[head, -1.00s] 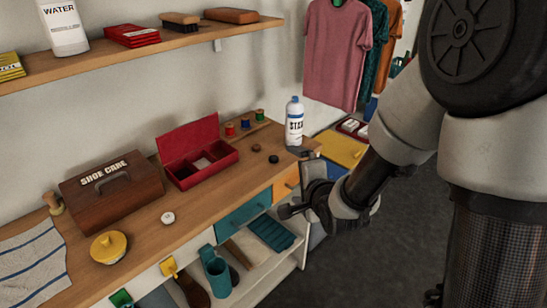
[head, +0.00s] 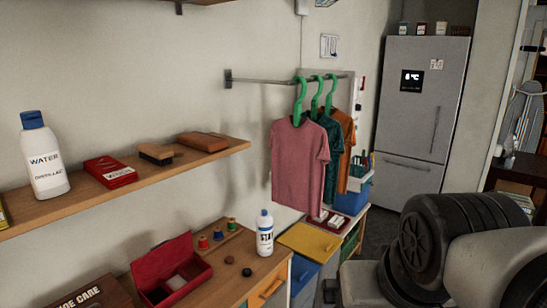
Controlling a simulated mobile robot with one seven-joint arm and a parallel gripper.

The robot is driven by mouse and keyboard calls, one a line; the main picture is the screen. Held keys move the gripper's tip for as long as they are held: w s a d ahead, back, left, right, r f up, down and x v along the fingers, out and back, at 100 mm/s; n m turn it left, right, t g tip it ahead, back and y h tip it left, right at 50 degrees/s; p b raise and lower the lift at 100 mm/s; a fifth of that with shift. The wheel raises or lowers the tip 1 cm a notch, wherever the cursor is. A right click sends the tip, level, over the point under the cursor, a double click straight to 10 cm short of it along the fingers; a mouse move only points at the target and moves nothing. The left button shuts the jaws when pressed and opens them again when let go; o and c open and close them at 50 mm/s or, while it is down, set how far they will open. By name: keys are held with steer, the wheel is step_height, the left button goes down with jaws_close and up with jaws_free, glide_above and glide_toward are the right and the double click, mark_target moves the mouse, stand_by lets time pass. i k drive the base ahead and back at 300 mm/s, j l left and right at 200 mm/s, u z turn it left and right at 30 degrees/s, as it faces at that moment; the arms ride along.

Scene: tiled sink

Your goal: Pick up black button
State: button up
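Two small dark round buttons lie flat on the wooden counter, right of the open red box. The nearer-right one looks like the black button (head: 247,272). The other dark button (head: 229,260) is just behind and left of it and looks slightly browner. Nothing touches either one. My gripper cannot be made out. My arm fills the lower right, and a small dark part at the bottom edge beside it is too cut off to identify.
The open red box (head: 171,265) is left of the buttons. A wall shelf (head: 130,184) hangs above. Hanging shirts (head: 300,165) and a fridge (head: 426,110) are farther right.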

mark_target(247, 272)
steer(key=j+u, duration=0.1)
steer(key=u, duration=0.45)
steer(key=j+z, duration=0.15)
steer(key=j, duration=0.15)
steer(key=k+j+z, duration=0.15)
steer(key=j, duration=0.2)
steer(key=i+l+u, duration=0.1)
steer(key=l, duration=0.2)
steer(key=i+l+u, duration=0.1)
steer(key=l, duration=0.2)
steer(key=i+l, duration=0.15)
steer(key=l, duration=0.15)
steer(key=i+l+u, duration=0.15)
steer(key=l, duration=0.2)
steer(key=i+l+u, duration=0.15)
steer(key=l, duration=0.2)
steer(key=i+l+u, duration=0.15)
steer(key=l, duration=0.25)
steer(key=i+l+u, duration=0.15)
steer(key=i, duration=0.15)
steer(key=i+l+u, duration=0.15)
steer(key=i+j, duration=0.05)
steer(key=i, duration=0.05)
